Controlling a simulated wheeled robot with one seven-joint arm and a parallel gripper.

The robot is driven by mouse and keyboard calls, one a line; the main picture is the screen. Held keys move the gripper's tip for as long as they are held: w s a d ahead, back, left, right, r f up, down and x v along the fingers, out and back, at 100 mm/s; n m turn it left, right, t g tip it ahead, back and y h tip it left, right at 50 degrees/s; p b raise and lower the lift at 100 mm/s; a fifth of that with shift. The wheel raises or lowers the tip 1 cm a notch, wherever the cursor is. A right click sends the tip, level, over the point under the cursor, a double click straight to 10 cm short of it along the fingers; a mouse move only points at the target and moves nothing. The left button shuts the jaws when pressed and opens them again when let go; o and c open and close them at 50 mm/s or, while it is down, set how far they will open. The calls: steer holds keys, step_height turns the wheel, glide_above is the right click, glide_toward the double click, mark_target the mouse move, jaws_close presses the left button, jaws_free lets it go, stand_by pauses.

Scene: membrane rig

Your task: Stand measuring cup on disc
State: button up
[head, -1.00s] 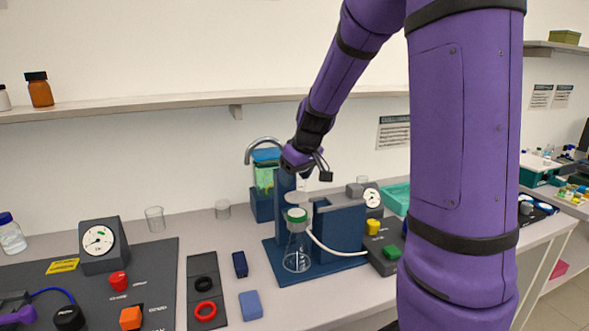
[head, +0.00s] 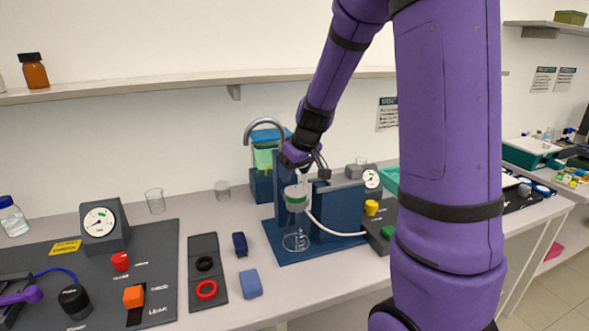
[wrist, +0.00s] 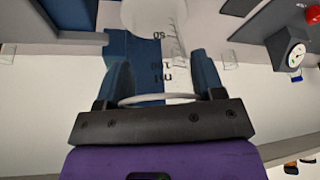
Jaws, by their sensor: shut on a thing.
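The clear measuring cup, with dark volume marks, is between my fingers in the wrist view (wrist: 160,48). My gripper (wrist: 162,75) is shut on it. In the head view my gripper (head: 305,163) is above the flask stand, and the cup (head: 304,181) shows as a pale shape below it. The pale disc (head: 294,190) sits on top of the green-collared flask (head: 296,238). The cup's lower end is close to the disc; I cannot tell whether they touch. My fingers partly hide the cup.
A blue block of the rig (head: 340,205) stands right of the flask, with a white hose. A tap and green-filled container (head: 263,160) stand behind left. Empty beakers (head: 155,201) stand further left. A gauge panel (head: 102,228) is at far left.

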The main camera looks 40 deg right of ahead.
steer(key=shift+f, duration=0.15)
stand_by(0.4)
steer(key=o, duration=1)
steer(key=v, duration=1)
steer(key=shift+s+r, duration=0.2)
steer(key=shift+r, duration=0.15)
steer(key=s+a+r, duration=0.2)
steer(key=s+a, duration=0.2)
steer(key=s, duration=0.3)
steer(key=s+a+r, duration=0.1)
steer(key=s+a, duration=0.4)
steer(key=s, duration=0.3)
steer(key=s+a+r+m, duration=0.1)
steer(key=s+a, duration=0.3)
steer(key=s, duration=0.4)
steer(key=shift+a+r+t+h, duration=0.3)
steer(key=shift+r+t, duration=0.1)
steer(key=shift+r, duration=0.4)
